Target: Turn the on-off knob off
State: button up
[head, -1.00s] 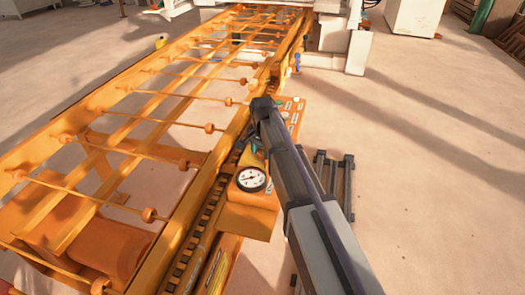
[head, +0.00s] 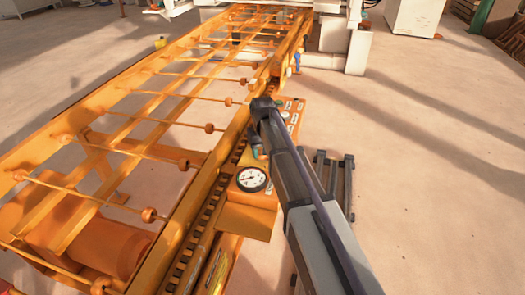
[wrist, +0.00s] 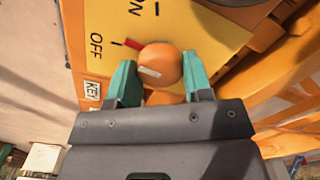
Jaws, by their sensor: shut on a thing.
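The on-off knob (wrist: 160,62) is a round orange knob with a small white mark, on a yellow panel face (wrist: 105,18) lettered ON and OFF. A red pointer (wrist: 132,43) at its upper left lies close to the tick beside OFF. My gripper (wrist: 161,84) has its teal fingers on either side of the knob and is shut on it. In the head view my gripper (head: 258,152) is at the orange control box (head: 248,213), and my arm hides the knob there.
A round white gauge (head: 251,179) sits on the control box close to my gripper. The long orange roller conveyor (head: 150,128) runs along the left. A dark pallet-like rack (head: 347,185) lies on the floor right of my arm. The floor farther right is open.

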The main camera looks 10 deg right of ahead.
jog(key=shift+n, duration=1.2)
jog(key=o, duration=0.9)
notch_tip(320, 180, up, 11)
jog(key=p, duration=1)
jog(key=shift+f+p, duration=0.1)
jog(key=shift+p, duration=0.3)
